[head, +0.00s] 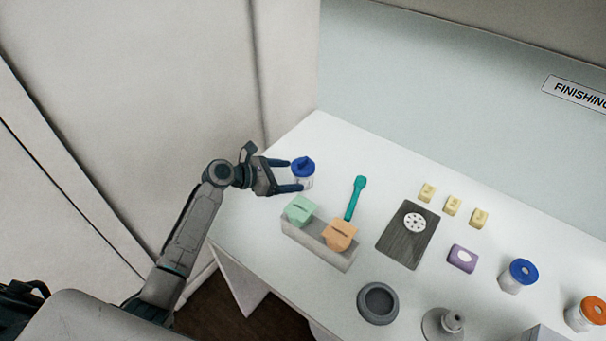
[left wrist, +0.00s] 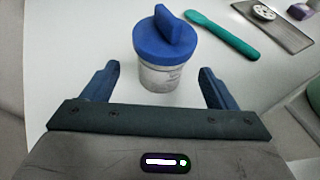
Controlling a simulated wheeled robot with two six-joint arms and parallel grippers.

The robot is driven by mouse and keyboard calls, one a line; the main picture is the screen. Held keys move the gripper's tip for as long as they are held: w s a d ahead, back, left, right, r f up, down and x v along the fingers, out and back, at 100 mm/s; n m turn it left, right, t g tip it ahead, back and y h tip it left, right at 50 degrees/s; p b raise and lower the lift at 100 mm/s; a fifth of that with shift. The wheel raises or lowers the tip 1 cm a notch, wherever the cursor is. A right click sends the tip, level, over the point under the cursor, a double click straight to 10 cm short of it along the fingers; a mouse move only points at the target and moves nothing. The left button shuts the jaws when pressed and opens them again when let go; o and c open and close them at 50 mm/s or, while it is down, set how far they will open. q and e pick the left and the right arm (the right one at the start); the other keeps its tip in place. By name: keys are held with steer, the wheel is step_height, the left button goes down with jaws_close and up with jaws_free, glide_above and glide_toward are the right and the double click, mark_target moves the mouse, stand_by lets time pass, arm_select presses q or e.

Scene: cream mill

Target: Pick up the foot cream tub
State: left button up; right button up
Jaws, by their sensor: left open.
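A jar with a blue lid (head: 303,168) and a pale labelled body stands upright at the table's back left. Its lid has a raised blue fin. The jar also shows in the left wrist view (left wrist: 160,50); its print is too small to read, so I cannot tell if it is the foot cream tub. My left gripper (head: 295,176) is open at the jar, a finger to each side. In the left wrist view the jar stands centred ahead of the fingers, with gaps on both sides. Another blue-lidded tub (head: 520,275) and an orange-lidded tub (head: 587,313) stand at the right. My right gripper is not in view.
A grey caddy (head: 334,258) with green and orange blocks stands just in front of the jar. A teal spatula (head: 355,198) lies to its right. A dark board (head: 395,245), yellow blocks (head: 452,205), a purple block (head: 462,258) and a grey dish (head: 378,303) are further right.

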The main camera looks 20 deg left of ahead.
mark_target(299, 176)
arm_select(q)
steer(key=p+x, duration=0.1)
steer(key=x, duration=0.2)
steer(key=shift+w+d+f, duration=0.1)
steer(key=shift+d+f, duration=0.1)
steer(key=shift+d, duration=0.1)
steer(key=shift+w+d+f, duration=0.1)
steer(key=shift+f, duration=0.05)
steer(key=c, duration=1.3)
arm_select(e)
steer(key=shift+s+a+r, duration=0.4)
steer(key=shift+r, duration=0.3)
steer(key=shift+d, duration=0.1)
